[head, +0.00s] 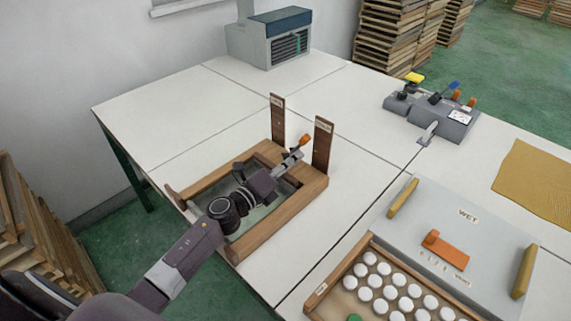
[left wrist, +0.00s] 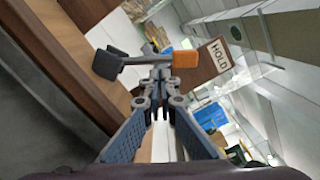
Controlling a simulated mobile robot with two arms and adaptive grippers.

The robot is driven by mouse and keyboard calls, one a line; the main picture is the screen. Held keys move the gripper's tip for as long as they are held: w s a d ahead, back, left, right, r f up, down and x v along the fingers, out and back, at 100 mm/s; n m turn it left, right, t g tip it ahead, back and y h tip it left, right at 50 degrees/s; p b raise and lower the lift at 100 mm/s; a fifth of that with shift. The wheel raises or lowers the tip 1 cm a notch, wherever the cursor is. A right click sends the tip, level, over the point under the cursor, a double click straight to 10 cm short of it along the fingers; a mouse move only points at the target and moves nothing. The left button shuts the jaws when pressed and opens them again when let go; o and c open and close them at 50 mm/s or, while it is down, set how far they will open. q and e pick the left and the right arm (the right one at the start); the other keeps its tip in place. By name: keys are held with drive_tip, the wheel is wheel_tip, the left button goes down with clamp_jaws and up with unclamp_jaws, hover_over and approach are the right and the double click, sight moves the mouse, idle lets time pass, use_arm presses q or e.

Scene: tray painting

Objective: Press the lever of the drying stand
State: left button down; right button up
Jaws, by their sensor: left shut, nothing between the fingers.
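The drying stand (head: 283,213) is a wooden frame on the white table, with two dark upright posts at its back. Its lever has an orange tip (head: 305,140). In the left wrist view the lever's orange end (left wrist: 187,59) is just beyond my fingertips, and a dark block (left wrist: 108,66) is at the left end. A post with a HOLD label (left wrist: 219,53) stands behind it. My left gripper (head: 289,163) is shut and empty, close to the lever; I cannot tell whether it touches. My left arm hides part of the frame. My right gripper is not in view.
A grey box with a blue top (head: 275,38) stands at the back. A grey tool block (head: 440,115) is at right. A WET-labelled panel (head: 410,235) and a tray of white pots (head: 335,278) lie in front. Table left of the stand is clear.

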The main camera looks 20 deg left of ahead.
use_arm(q)
drive_tip(key=shift+w+d, duration=0.2)
drive_tip(key=shift+w, duration=0.4)
drive_tip(key=shift+a+r+n+p, duration=0.15)
drive_tip(key=shift+r+n+p, duration=0.05)
drive_tip(key=shift+n+p, duration=0.2)
